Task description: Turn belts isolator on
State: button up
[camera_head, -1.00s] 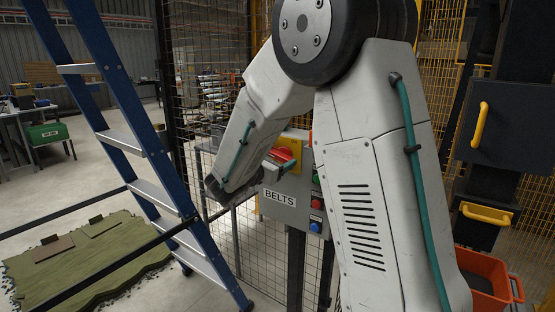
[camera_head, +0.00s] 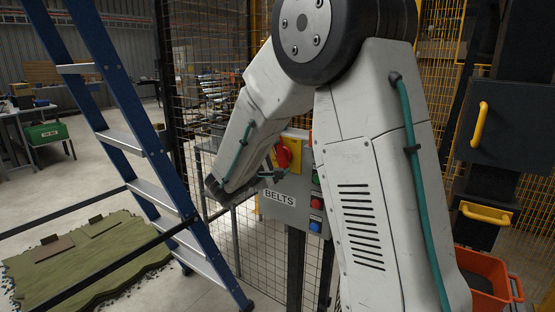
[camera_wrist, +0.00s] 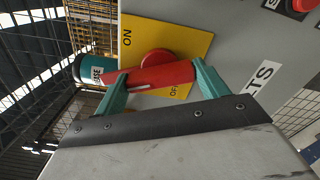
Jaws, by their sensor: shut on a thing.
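The belts isolator is a red rotary handle (camera_head: 283,155) on a yellow plate (camera_head: 294,154) at the top of the grey box labelled BELTS (camera_head: 279,197). In the wrist view the red handle (camera_wrist: 160,76) lies across between the two teal fingers of my gripper (camera_wrist: 160,88), which is shut on it. The yellow plate (camera_wrist: 188,50) shows ON above the handle and a partly covered OFF below it. In the head view my gripper (camera_head: 270,177) is at the box's upper left, partly hidden by my arm.
Green (camera_head: 316,176), red (camera_head: 316,204) and blue (camera_head: 315,227) buttons sit on the box's right side. A blue ladder (camera_head: 145,140) stands at left, with mesh fencing behind the box. An orange crate (camera_head: 487,280) is at lower right.

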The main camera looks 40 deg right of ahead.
jog(key=m, duration=0.4)
jog(key=shift+f+m, duration=0.1)
jog(key=shift+m, duration=0.2)
dwell(0.3)
jog(key=o, duration=1)
jog(key=v, duration=0.8)
